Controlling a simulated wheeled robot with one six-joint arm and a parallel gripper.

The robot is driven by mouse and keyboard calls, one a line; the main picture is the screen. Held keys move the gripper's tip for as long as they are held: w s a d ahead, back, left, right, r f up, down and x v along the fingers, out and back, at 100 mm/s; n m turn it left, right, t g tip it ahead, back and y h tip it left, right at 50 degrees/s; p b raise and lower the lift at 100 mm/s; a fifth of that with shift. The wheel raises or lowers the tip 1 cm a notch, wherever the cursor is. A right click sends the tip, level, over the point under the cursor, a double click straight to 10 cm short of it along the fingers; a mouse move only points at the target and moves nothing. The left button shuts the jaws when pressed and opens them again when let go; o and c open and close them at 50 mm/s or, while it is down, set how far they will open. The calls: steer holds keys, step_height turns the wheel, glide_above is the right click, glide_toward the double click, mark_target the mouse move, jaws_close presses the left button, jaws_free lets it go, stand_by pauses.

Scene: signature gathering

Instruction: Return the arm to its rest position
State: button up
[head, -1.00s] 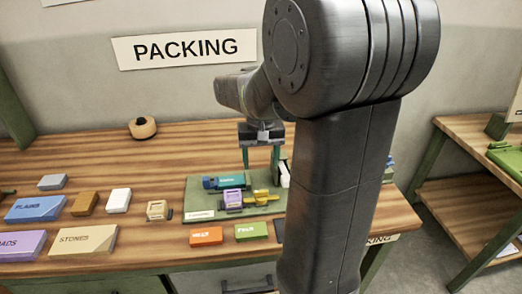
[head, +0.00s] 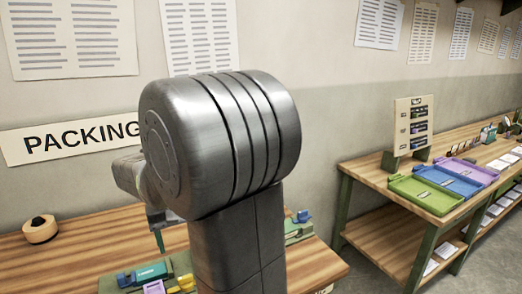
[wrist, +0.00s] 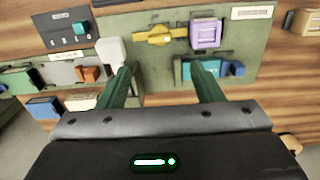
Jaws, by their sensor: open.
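My gripper (wrist: 163,78) is open in the wrist view, its two green fingers apart with nothing held between them. It is over the packing bench, near the edge of a green mat (wrist: 262,50). A yellow piece (wrist: 160,36), a purple piece (wrist: 206,33) and a teal piece (wrist: 205,69) lie on the mat. A white piece (wrist: 111,50) is close to the left finger; I cannot tell whether they touch. In the head view, my arm hides most of the gripper, and one green finger shows above the bench.
A tape roll (head: 40,229) sits on the packing bench (head: 75,255) at left. A second bench (head: 365,172) at right holds a green tray (head: 425,194), a blue tray (head: 456,180) and a purple tray. Floor shows between the benches. A wall with paper sheets stands behind.

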step_height(320, 180, down, 12)
steer(key=shift+f, duration=0.2)
stand_by(0.4)
